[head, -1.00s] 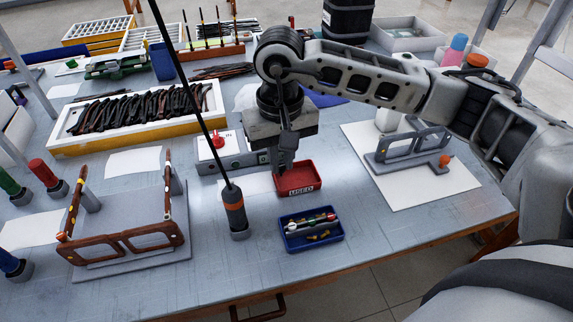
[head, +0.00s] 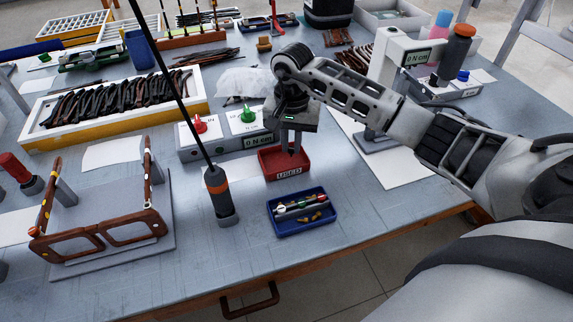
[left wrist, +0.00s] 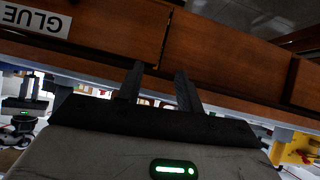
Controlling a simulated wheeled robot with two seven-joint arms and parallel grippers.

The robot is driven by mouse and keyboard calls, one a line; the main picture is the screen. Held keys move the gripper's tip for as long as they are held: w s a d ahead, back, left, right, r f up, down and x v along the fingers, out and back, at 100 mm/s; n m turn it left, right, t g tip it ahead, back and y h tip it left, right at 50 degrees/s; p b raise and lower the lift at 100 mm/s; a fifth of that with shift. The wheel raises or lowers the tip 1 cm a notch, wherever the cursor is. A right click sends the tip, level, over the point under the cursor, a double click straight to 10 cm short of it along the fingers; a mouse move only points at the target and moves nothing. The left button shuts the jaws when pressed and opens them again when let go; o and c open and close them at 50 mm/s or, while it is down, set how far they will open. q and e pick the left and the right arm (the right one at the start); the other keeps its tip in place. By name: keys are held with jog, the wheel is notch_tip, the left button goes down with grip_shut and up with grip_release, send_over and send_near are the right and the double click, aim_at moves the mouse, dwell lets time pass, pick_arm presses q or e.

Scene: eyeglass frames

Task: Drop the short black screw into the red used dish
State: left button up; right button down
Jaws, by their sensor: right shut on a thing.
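The red used dish (head: 287,172), with its label facing me, stands behind the blue tray on the table. My right gripper (head: 291,150) points down over the red dish, its fingertips at about the dish's back part in the head view. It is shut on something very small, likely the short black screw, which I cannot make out. Whether the fingertips are inside the dish or above it is hard to tell. My left gripper (left wrist: 158,88) shows only in the left wrist view; its two fingers are apart with nothing between them, facing wooden drawer fronts.
A blue tray (head: 274,227) with small tools and yellowish parts lies in front of the red dish. An upright screwdriver (head: 219,192) stands left of it. A grey control box (head: 221,140) is behind. Brown eyeglass frames (head: 105,236) sit on a stand at left.

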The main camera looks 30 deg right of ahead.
jog(key=shift+f, duration=0.65)
jog(key=c, duration=1.3)
grip_release()
jog(key=shift+r, duration=0.1)
jog(key=shift+c, duration=0.2)
notch_tip(320, 180, up, 16)
jog(key=shift+b, duration=0.3)
